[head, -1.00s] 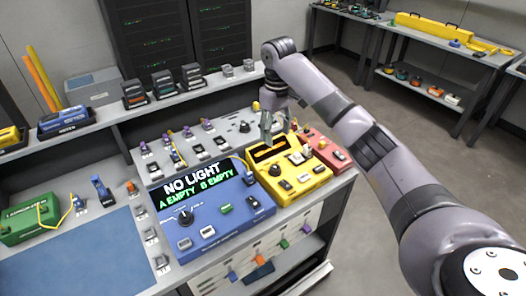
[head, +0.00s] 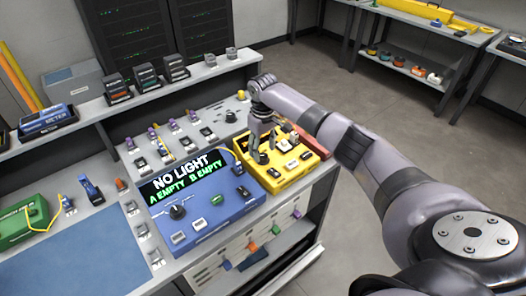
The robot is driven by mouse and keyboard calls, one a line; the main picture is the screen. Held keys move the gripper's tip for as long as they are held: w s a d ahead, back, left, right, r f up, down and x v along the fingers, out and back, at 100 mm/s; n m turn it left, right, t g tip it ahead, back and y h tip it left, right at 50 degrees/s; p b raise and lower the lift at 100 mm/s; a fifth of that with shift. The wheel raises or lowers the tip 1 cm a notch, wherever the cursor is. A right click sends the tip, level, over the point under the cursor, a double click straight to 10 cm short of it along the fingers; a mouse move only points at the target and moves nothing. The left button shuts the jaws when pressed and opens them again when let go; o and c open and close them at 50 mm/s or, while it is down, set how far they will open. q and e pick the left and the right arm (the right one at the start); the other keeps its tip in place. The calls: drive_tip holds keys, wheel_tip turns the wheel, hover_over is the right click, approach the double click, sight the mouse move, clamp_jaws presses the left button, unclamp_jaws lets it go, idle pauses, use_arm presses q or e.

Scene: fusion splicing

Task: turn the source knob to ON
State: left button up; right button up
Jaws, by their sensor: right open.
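The yellow box (head: 292,173) stands on the bench, right of the blue box (head: 215,215). Its dark knob (head: 262,158) sits on the top, partly hidden by my right gripper. Labels are too small to read, so I cannot confirm this is the source knob. My right gripper (head: 263,146) points down over the yellow box, open, with its fingers close to the knob. I cannot tell whether they touch it. My left gripper is not in view.
The blue box display reads "NO LIGHT, A EMPTY, B EMPTY"; the box has its own dark knob (head: 177,212). A red box (head: 314,147) stands behind the yellow one. A green box (head: 22,222) and blue mat (head: 80,262) lie at left.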

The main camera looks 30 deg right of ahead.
sight(263, 158)
wheel_tip(263, 158, down, 2)
drive_tip(key=shift+f, duration=0.25)
drive_tip(key=c, duration=0.7)
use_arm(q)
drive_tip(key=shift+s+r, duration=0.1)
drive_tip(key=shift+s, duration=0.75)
use_arm(e)
drive_tip(key=c, duration=0.5)
